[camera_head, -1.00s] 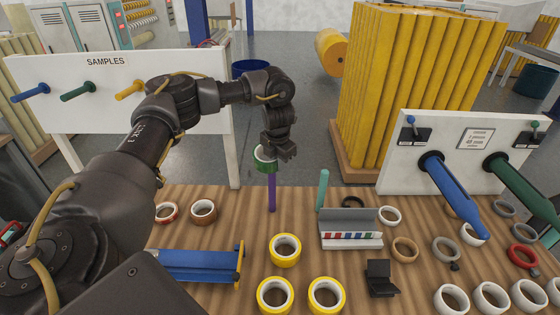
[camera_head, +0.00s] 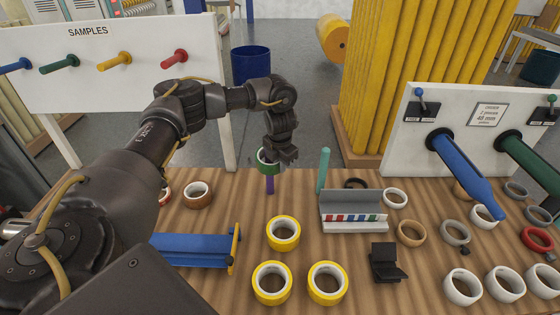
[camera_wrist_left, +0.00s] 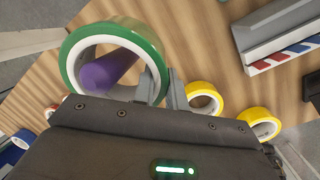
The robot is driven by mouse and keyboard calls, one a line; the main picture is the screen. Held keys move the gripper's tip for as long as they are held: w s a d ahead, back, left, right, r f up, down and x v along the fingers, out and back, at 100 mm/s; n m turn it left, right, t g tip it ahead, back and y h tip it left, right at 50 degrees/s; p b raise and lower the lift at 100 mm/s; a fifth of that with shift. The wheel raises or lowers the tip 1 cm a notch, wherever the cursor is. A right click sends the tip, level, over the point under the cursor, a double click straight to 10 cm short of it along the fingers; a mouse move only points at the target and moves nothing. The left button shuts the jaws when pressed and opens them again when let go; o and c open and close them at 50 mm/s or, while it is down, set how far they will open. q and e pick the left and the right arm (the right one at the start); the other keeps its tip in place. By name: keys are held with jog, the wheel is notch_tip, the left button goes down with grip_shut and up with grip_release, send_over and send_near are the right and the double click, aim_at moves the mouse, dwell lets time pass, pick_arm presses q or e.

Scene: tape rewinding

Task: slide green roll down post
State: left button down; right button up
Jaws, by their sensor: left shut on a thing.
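The green roll (camera_head: 266,167) is a white-cored ring near the back edge of the wooden table. It is around the upper part of the upright purple post (camera_head: 270,185), whose lower part shows beneath it. In the left wrist view the purple post (camera_wrist_left: 108,69) shows through the hole of the green roll (camera_wrist_left: 72,62). My left gripper (camera_head: 282,160) is shut on the roll's rim; its fingers (camera_wrist_left: 166,88) straddle the wall in the wrist view. My right gripper is not in view.
A teal post (camera_head: 323,170) stands right of the purple one, beside a grey holder (camera_head: 350,208) with coloured strips. Several yellow rolls (camera_head: 283,233) and a blue tool (camera_head: 195,250) lie in front. A brown roll (camera_head: 197,195) lies left. White boards flank the table.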

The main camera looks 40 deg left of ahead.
pick_arm(q)
jog(key=shift+f, duration=0.55)
jog(key=shift+w+d+f+b, duration=0.1)
jog(key=shift+f+b, duration=0.4)
jog(key=shift+f, duration=0.15)
jog(key=c, duration=1.3)
grip_release()
jog(key=shift+c, duration=0.2)
jog(key=shift+r, duration=0.55)
notch_tip(320, 180, up, 10)
jog(key=s+d, duration=0.1)
jog(key=shift+s+f+p, duration=0.2)
jog(key=shift+s+p, duration=0.1)
jog(key=shift+s, duration=0.05)
